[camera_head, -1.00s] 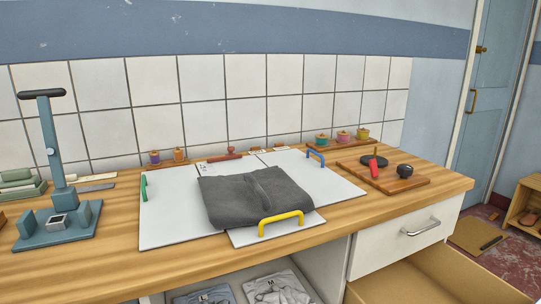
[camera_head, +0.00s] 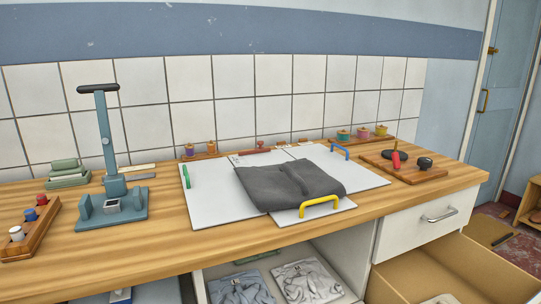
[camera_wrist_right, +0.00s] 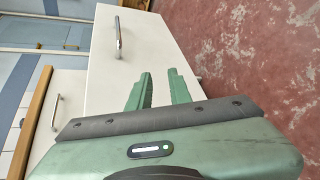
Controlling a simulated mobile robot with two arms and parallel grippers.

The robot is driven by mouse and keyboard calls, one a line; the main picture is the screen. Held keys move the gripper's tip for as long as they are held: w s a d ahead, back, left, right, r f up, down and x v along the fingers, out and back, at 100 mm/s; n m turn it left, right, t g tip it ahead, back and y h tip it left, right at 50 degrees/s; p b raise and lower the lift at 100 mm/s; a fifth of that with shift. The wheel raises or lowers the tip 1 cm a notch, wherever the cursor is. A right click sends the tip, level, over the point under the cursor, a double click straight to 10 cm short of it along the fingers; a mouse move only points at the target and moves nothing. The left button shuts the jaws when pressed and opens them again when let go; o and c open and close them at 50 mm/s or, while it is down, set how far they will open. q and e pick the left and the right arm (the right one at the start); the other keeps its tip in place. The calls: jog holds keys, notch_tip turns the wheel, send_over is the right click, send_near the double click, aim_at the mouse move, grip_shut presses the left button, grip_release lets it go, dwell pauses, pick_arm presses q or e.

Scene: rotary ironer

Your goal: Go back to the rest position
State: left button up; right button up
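My right gripper (camera_wrist_right: 158,88) shows in the right wrist view with its two green fingers apart and nothing between them. Beyond its fingertips are a white cabinet front and the reddish floor. Neither gripper shows in the head view, and my left gripper is in no view. A dark grey folded garment (camera_head: 285,186) lies on the white folding board (camera_head: 215,207) on the wooden counter (camera_head: 175,260). The board has green, blue and yellow handles.
A drawer (camera_head: 455,275) stands open at the lower right, below a closed white drawer (camera_head: 425,218). Folded shirts (camera_head: 305,281) lie on a shelf under the counter. A blue-grey press (camera_head: 112,205) and a wooden rack (camera_head: 30,230) stand at the left.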

jog(key=s+a+f+m+g+y, duration=0.3)
jog(key=s+a+f+m+y, duration=0.15)
jog(key=a+f, duration=0.75)
jog(key=s+a+f+m+g+y, duration=0.3)
jog(key=s+a+f+m+y, duration=0.15)
jog(key=a+f, duration=0.7)
jog(key=s+a+f+m+g+y, duration=0.1)
jog(key=s+a+f+m+g, duration=0.15)
jog(key=s+a, duration=0.5)
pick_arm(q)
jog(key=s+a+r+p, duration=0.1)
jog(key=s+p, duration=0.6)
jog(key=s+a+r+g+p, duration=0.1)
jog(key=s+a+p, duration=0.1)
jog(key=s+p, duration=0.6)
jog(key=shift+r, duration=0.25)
pick_arm(e)
jog(key=s+d+r+n, duration=0.1)
jog(key=s+d, duration=0.3)
jog(key=s, duration=1)
jog(key=shift+s+r, duration=0.25)
jog(key=shift+r, duration=0.25)
jog(key=shift+d, duration=0.1)
jog(key=shift+s, duration=0.1)
